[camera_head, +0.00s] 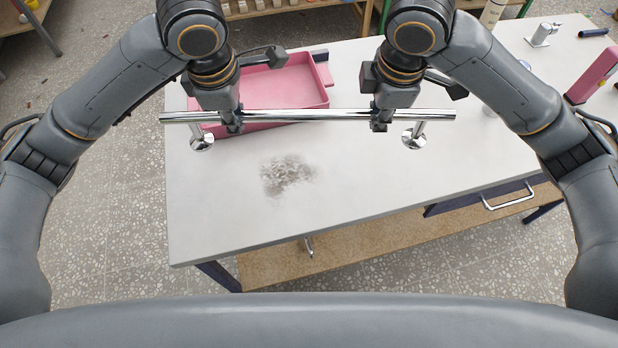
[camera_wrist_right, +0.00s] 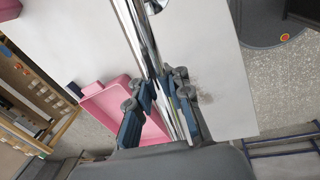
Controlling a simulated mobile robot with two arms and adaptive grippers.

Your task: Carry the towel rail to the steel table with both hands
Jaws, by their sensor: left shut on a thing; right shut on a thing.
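The chrome towel rail (camera_head: 305,115) is a long bar with a round mounting foot near each end. It runs left to right above the near part of a pale-topped table (camera_head: 380,190). My left gripper (camera_head: 234,125) is shut on the bar a little inside its left foot. My right gripper (camera_head: 379,123) is shut on the bar inside its right foot. In the right wrist view the rail (camera_wrist_right: 140,35) passes between the fingers of the right gripper (camera_wrist_right: 165,92). I cannot tell whether the feet touch the tabletop.
A pink tray (camera_head: 290,85) lies on the table behind the rail. A grey smudge (camera_head: 287,174) marks the top in front of it. A chrome fitting (camera_head: 543,34), a dark cylinder (camera_head: 593,32) and a pink-and-grey item (camera_head: 593,75) are at the right. The table's front is clear.

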